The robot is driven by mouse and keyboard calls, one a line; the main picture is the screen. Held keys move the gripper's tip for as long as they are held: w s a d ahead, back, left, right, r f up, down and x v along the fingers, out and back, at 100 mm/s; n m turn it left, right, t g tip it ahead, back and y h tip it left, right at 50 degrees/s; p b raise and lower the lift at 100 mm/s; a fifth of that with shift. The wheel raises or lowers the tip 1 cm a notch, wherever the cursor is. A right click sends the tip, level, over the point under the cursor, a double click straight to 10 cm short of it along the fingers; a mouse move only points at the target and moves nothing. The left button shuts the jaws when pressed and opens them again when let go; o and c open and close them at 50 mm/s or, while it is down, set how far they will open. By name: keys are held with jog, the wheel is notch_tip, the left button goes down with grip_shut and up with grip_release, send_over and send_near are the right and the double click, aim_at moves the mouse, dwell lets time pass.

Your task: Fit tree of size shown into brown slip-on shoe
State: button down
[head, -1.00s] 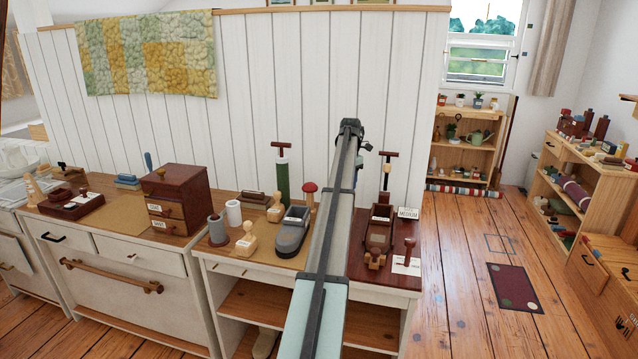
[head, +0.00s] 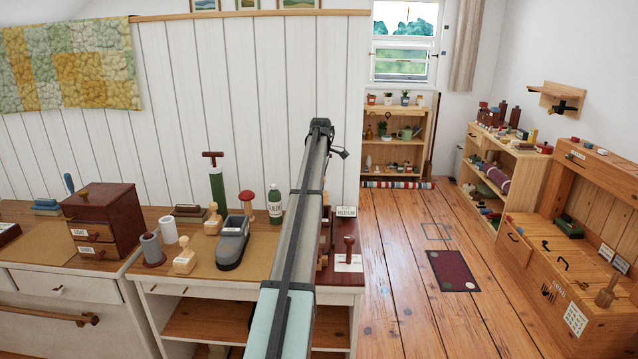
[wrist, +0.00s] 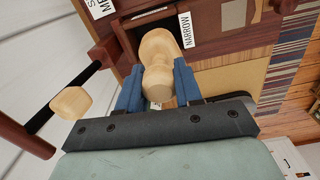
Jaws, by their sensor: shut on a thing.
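My gripper (wrist: 158,92) shows in the wrist view, its blue fingers closed on a pale wooden piece (wrist: 157,50) with a rounded knob, which looks like a shoe tree. In the head view my arm hides the gripper and the piece. A dark brown object (head: 325,240) on the bench is mostly hidden behind my arm; I cannot tell whether it is the brown slip-on shoe. A MEDIUM card (head: 346,212) stands beside it.
A grey shoe (head: 232,247), a green bottle (head: 275,205), a dark drawer box (head: 100,222) and several pale wooden pieces stand left of my arm. A dark red stamp-like piece (head: 348,246) is on the right. A pale knob on a rod (wrist: 70,103) is left of my fingers.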

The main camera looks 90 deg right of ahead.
jog(key=m, duration=0.5)
jog(key=shift+m, duration=0.3)
jog(key=m, duration=0.4)
jog(key=shift+a, duration=0.1)
jog(key=m, duration=0.5)
jog(key=shift+m, duration=0.3)
jog(key=m, duration=0.4)
jog(key=shift+m, duration=0.3)
jog(key=shift+f, duration=0.1)
jog(key=shift+f, duration=0.1)
jog(key=shift+f, duration=4.85)
